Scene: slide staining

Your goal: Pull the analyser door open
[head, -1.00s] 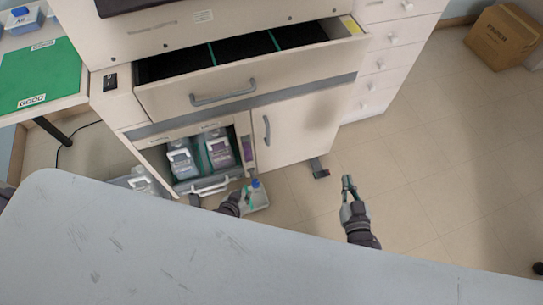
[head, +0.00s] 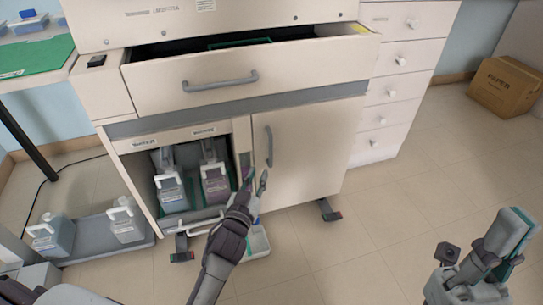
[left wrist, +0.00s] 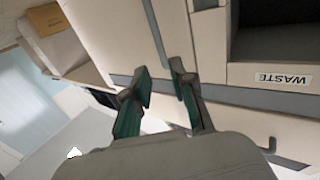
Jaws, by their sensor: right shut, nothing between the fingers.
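The analyser door (head: 305,150) is the pale lower right panel of the analyser, with a grey vertical handle (head: 269,146) near its left edge. The door looks shut. My left gripper (head: 256,181) is in front of the door's left edge, just below the handle in the head view. In the left wrist view its green-padded fingers (left wrist: 157,98) are spread, with nothing clearly between them. Whether a finger touches the handle I cannot tell. My right gripper (head: 511,240) is shut and empty at the far right, away from the analyser.
An open drawer (head: 290,75) juts out above the door. Left of the door, an open compartment holds white-handled bottles (head: 172,190). A cardboard box (head: 507,87) stands at the back right.

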